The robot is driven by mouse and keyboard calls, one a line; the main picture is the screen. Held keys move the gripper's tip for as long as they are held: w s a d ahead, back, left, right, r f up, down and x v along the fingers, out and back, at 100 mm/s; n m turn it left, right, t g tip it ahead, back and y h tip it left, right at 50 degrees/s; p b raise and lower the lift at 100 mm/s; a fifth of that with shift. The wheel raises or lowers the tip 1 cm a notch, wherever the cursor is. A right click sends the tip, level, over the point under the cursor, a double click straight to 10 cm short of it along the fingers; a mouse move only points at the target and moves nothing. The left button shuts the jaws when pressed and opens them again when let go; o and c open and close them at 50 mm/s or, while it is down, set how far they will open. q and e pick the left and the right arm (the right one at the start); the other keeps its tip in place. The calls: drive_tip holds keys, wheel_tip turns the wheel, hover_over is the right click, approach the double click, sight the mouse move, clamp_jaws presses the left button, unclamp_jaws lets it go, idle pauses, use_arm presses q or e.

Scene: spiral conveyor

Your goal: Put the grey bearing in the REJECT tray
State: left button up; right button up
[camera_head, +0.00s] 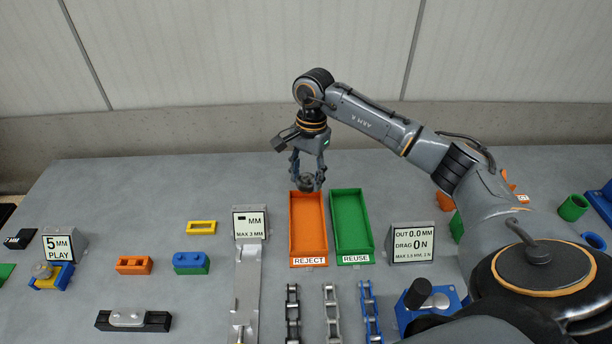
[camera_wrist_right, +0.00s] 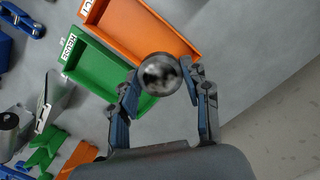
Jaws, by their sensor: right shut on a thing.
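My right gripper (camera_head: 306,180) is shut on the grey bearing (camera_head: 309,183), a dark round piece. In the right wrist view the bearing (camera_wrist_right: 160,74) sits between the two fingertips and looks shiny. The gripper holds it at the far end of the orange REJECT tray (camera_head: 308,261), near the tray's back edge; its exact height cannot be told. The REJECT tray (camera_wrist_right: 137,34) looks empty in the part that shows. The green REUSE tray (camera_head: 351,222) stands just right of it and looks empty. My left gripper is not in view.
Gauge signs (camera_head: 250,222) and (camera_head: 413,244) stand on either side of the trays. Three chain strips (camera_head: 332,310) lie in front. The grey table behind the trays is clear.

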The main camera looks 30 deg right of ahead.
drive_tip(key=shift+f+b, duration=0.5)
drive_tip(key=shift+f, duration=0.15)
wheel_tip(320, 180, down, 5)
drive_tip(key=b, duration=0.4)
drive_tip(key=shift+f+b, duration=0.7)
drive_tip(key=shift+b, duration=0.1)
drive_tip(key=shift+f+b, duration=0.55)
drive_tip(key=shift+f, duration=0.1)
drive_tip(key=o, duration=1.3)
drive_tip(key=r, duration=0.4)
drive_tip(key=d+r, duration=0.1)
drive_tip(key=r, duration=0.7)
drive_tip(key=shift+w+d, duration=0.15)
drive_tip(key=shift+w, duration=0.1)
drive_tip(key=shift+f, duration=0.1)
